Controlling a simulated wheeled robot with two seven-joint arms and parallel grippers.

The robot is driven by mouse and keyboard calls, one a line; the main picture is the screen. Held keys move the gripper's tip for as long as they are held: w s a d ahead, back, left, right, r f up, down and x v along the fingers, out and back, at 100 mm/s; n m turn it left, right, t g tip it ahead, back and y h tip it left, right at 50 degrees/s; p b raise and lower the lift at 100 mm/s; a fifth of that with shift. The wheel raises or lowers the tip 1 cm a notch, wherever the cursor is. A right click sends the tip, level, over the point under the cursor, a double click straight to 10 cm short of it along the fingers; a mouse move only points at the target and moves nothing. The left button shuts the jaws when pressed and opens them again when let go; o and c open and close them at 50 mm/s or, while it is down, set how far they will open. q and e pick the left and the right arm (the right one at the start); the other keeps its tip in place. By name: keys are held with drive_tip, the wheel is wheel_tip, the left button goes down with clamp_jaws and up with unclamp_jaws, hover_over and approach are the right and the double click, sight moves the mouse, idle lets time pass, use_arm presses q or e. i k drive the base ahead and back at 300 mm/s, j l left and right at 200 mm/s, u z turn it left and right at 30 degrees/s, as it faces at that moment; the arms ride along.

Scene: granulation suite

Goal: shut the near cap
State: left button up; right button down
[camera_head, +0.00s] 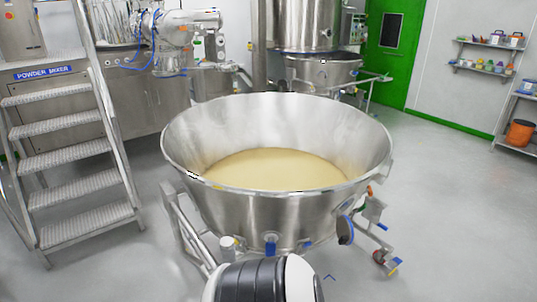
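A large open steel bowl (277,209) holding pale yellow powder (275,168) stands in the middle. On its near lower side is a small blue fitting (271,245). A small pale cylindrical piece (229,243) sits to the left of that fitting. I cannot tell whether either is the near cap, or whether a cap is open or shut. A black and white rounded part, probably mine, covers the area just below them. Neither of my grippers shows in the head view.
The bowl rests on a wheeled steel frame (183,232) with a blue-handled fitting (345,230) at its right. Steel stairs (75,160) stand at left, machinery behind. A green door (392,45) and wall shelves (487,57) are at back right.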

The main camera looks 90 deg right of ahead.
sight(345, 227)
drive_tip(key=j+z, duration=0.1)
drive_tip(key=z, duration=2.65)
